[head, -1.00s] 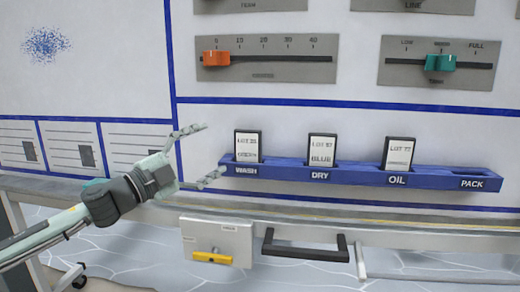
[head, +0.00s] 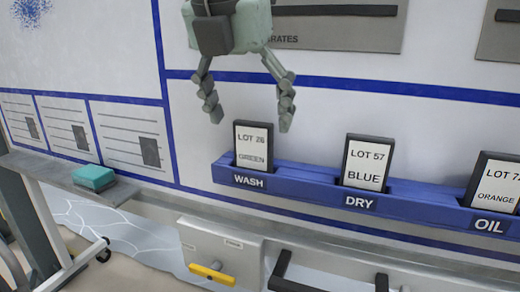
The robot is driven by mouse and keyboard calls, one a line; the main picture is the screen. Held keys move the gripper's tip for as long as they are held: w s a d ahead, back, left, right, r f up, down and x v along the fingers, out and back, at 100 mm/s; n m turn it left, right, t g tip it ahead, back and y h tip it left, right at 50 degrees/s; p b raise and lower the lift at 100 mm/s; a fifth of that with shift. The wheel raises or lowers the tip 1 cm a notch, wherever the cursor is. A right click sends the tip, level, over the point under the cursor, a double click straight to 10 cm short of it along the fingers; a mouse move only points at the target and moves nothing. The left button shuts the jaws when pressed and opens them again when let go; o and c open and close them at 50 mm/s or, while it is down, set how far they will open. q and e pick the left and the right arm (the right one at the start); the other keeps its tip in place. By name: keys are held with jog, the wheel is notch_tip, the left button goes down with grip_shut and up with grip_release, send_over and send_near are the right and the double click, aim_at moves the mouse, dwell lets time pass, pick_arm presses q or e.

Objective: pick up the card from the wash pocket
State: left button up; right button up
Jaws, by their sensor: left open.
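The card (head: 254,147), reading LOT 26 GREEN in a dark frame, stands upright in the WASH pocket at the left end of the blue pocket rail (head: 300,184). My left gripper (head: 250,120) points down from the top of the head view. Its fingers are spread, with one fingertip left of the card's top and the other to the right of it. It is open and empty, and I cannot tell whether it touches the card. My right gripper is not in view.
A LOT 57 BLUE card (head: 367,164) stands in the DRY pocket and an orange-lot card (head: 495,182) in OIL. Below are a black handle (head: 325,287) and a panel with a yellow latch (head: 212,274). A teal block (head: 94,178) sits on the ledge at left.

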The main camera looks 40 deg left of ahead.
aim_at(251, 130)
pick_arm(q)
jog(key=shift+w+a+f, duration=0.1)
jog(key=shift+w+f, duration=0.1)
jog(key=shift+f, duration=0.35)
jog(key=x, duration=0.3)
jog(key=shift+w+a+f, duration=0.15)
jog(key=shift+w+a, duration=0.15)
jog(key=shift+w, duration=0.1)
jog(key=shift+w+f, duration=0.25)
jog(key=shift+f, duration=0.2)
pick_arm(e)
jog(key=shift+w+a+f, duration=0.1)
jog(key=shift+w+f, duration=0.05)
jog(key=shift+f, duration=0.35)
pick_arm(q)
jog(key=c, duration=1.2)
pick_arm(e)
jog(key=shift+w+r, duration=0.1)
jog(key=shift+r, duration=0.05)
pick_arm(q)
jog(key=shift+r, duration=0.15)
jog(key=shift+c, duration=0.2)
